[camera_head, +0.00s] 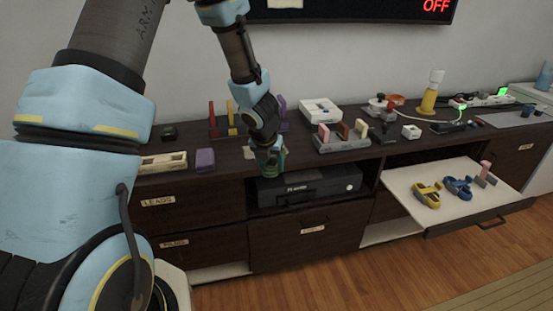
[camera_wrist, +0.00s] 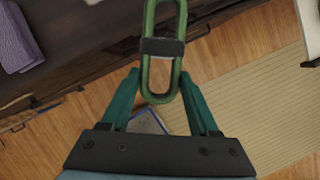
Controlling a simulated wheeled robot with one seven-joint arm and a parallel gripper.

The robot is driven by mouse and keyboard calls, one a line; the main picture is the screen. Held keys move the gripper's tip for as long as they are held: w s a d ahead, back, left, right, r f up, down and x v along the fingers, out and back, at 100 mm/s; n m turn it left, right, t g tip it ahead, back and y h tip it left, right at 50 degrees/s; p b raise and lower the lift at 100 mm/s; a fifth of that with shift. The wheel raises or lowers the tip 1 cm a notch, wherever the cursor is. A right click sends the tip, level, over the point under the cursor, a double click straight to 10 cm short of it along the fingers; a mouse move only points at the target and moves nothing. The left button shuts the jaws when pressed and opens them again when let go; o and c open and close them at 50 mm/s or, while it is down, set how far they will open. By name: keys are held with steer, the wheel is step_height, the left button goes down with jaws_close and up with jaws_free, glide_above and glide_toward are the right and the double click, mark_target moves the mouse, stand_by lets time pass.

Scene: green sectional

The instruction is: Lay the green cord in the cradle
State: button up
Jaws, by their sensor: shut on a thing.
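The green cord (camera_wrist: 147,70) is a long bundled loop with a dark band around its middle, seen in the wrist view. My gripper (camera_wrist: 160,75) has its two teal fingers shut on the lower part of the loop, and the rest extends past the fingertips. In the head view my gripper (camera_head: 268,162) is at the cabinet's front edge, above the black box in the open bay. The cord is hard to tell apart from the fingers there. I cannot tell for sure which object is the cradle; a beige slotted tray (camera_head: 163,162) lies on the cabinet top at left.
A purple block (camera_head: 205,160) sits beside the beige tray. A grey holder (camera_head: 342,144) with several upright blocks stands right of my gripper. A pulled-out white shelf (camera_head: 405,190) carries yellow (camera_head: 427,194) and blue (camera_head: 458,187) bundles and a pink-topped piece. The black box (camera_head: 310,184) fills the bay.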

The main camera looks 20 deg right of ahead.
steer(key=s+a+f+m+g+y, duration=0.1)
steer(key=a+f+m+g, duration=0.1)
steer(key=a+f+m, duration=0.5)
steer(key=s+a+f+m+g, duration=0.2)
steer(key=a+f+m, duration=0.6)
steer(key=a+m, duration=0.4)
steer(key=s+a+f+m+g+y, duration=0.1)
steer(key=a+f+m+g, duration=0.3)
steer(key=a, duration=0.9)
step_height(320, 180, down, 4)
steer(key=m, duration=0.5)
steer(key=shift+s+a+r+m+y, duration=0.2)
steer(key=shift+a+m+y, duration=0.1)
steer(key=shift+a+m, duration=0.1)
steer(key=shift+d, duration=0.1)
